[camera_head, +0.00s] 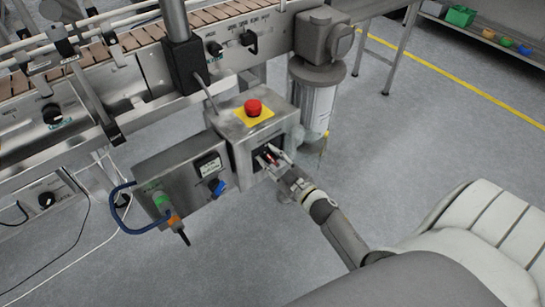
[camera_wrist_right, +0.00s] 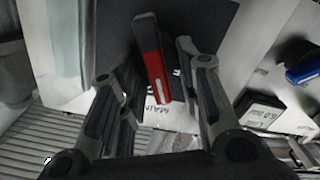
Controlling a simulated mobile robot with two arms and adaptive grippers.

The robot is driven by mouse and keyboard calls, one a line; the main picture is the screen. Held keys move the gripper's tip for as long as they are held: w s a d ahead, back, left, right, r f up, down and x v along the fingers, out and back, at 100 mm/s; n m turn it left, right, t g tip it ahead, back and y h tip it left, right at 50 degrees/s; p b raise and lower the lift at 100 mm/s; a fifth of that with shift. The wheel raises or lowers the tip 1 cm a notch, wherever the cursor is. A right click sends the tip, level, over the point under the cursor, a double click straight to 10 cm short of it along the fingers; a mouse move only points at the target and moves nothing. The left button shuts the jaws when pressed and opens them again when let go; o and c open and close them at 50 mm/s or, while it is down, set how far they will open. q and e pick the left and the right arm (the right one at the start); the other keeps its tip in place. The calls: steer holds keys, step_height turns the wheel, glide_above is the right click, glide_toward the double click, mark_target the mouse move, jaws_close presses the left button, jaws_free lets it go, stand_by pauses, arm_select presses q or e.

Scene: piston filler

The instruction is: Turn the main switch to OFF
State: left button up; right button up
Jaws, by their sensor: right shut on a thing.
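The main switch (camera_wrist_right: 153,62) shows in the right wrist view as a red handle with a dark side on a black plate. Printed letters reading "MAIN" are partly visible beside the plate. My right gripper (camera_wrist_right: 160,72) has one finger on each side of the handle and is shut on it. In the head view, my right gripper (camera_head: 270,160) is at the front face of the grey control box (camera_head: 240,155), and it hides most of the switch there. Which position the handle points to cannot be read. My left gripper is not in view.
A red emergency button (camera_head: 253,107) on a yellow plate tops the box. A clear canister (camera_head: 313,105) hangs behind right.

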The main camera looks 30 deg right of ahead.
steer(key=n, duration=0.4)
steer(key=shift+a+f+n, duration=0.25)
steer(key=shift+n, duration=0.05)
steer(key=n, duration=0.1)
steer(key=n+b, duration=0.1)
steer(key=n, duration=0.3)
steer(key=shift+a+f+b, duration=0.15)
steer(key=shift+f+b, duration=0.2)
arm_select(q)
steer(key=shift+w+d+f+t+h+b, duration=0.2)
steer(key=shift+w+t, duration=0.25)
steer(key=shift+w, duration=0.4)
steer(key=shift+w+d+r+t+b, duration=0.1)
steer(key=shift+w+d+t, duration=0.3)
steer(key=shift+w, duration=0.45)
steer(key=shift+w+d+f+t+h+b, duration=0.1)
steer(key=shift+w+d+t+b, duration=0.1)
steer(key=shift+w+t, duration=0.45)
arm_select(e)
steer(key=shift+f+n, duration=0.2)
steer(key=shift+n, duration=1.4)
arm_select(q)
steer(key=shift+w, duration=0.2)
arm_select(e)
steer(key=o, duration=1)
steer(key=shift+c, duration=0.2)
steer(key=s, duration=1.2)
steer(key=shift+d, duration=0.45)
